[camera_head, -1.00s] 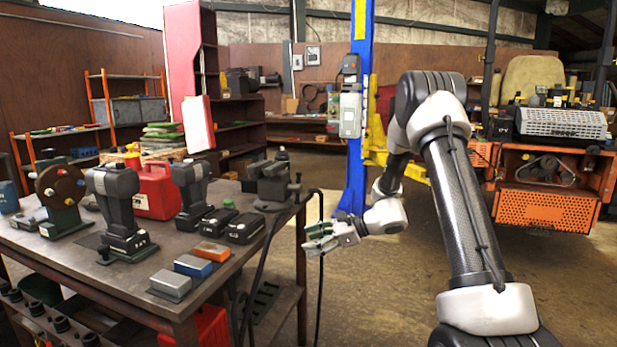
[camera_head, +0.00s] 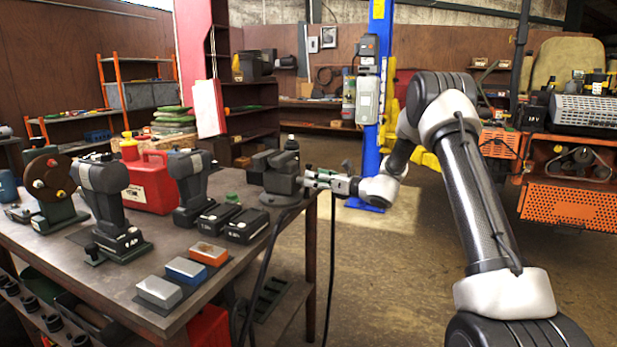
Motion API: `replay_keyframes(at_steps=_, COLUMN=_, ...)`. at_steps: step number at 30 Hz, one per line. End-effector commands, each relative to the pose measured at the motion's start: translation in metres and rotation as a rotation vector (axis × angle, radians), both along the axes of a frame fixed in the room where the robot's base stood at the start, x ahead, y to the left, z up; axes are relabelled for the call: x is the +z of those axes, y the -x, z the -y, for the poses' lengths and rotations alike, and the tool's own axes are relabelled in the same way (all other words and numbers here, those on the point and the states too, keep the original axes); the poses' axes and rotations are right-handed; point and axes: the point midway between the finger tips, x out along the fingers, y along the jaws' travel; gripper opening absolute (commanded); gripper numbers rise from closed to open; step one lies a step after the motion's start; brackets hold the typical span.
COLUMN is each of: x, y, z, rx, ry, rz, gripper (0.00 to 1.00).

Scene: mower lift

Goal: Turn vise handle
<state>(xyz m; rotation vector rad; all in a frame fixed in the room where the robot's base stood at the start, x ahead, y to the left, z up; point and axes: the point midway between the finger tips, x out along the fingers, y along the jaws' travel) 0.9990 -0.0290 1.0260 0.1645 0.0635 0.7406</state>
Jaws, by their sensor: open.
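The dark grey vise (camera_head: 281,176) stands at the right back corner of the workbench (camera_head: 170,262). Its handle is at the vise's right side, where my gripper covers it, so I cannot make it out clearly. My gripper (camera_head: 308,180) is open, at the vise's right side and pointing left at it. The fingertips are at or very close to the handle end; I cannot tell whether they touch.
On the bench are cordless drills (camera_head: 108,205), a red canister (camera_head: 150,180), battery packs (camera_head: 245,225) and small blocks (camera_head: 185,270). A black cable hangs at the bench's right edge. A blue lift post (camera_head: 371,130) stands behind my arm.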

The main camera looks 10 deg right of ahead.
Motion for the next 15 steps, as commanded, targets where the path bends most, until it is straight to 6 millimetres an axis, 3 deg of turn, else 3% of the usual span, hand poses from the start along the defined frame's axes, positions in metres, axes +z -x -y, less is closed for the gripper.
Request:
replay_keyframes(at_steps=6, x=0.0, y=-0.022, z=-0.022, rx=0.003, ry=0.001, rz=0.0, gripper=0.59)
replay_keyframes(at_steps=15, x=0.0, y=-0.028, z=-0.026, rx=0.0, ry=0.001, rz=0.0, gripper=0.59)
